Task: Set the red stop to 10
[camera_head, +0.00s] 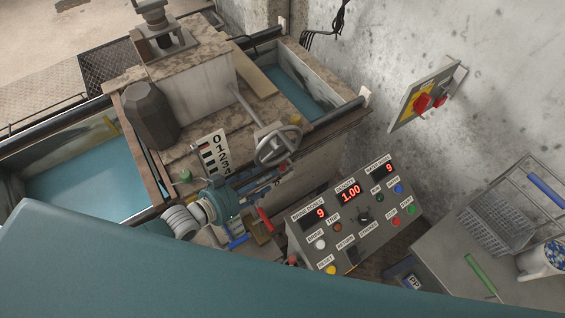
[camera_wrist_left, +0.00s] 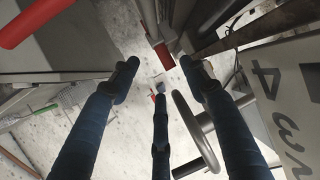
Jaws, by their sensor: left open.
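My left gripper (camera_head: 262,188) reaches in beside the handwheel (camera_head: 278,146), just right of the black-and-white number scale (camera_head: 213,155). In the left wrist view its dark blue fingers (camera_wrist_left: 160,76) are spread open, with nothing held between them. A dark red block (camera_wrist_left: 165,54) shows beyond the fingertips there and may be the red stop; I cannot tell its setting. The scale plate (camera_wrist_left: 285,95) with a large 4 fills the right side of that view. The handwheel's rim (camera_wrist_left: 187,130) is close to the fingers. No 10 mark is readable. My right gripper is not in view.
A red lever (camera_head: 266,220) stands left of the control panel (camera_head: 352,221), whose displays read 9, 1.00 and 9. Water-filled tanks (camera_head: 85,185) flank the machine. A red-and-yellow switch box (camera_head: 424,97) hangs on the wall.

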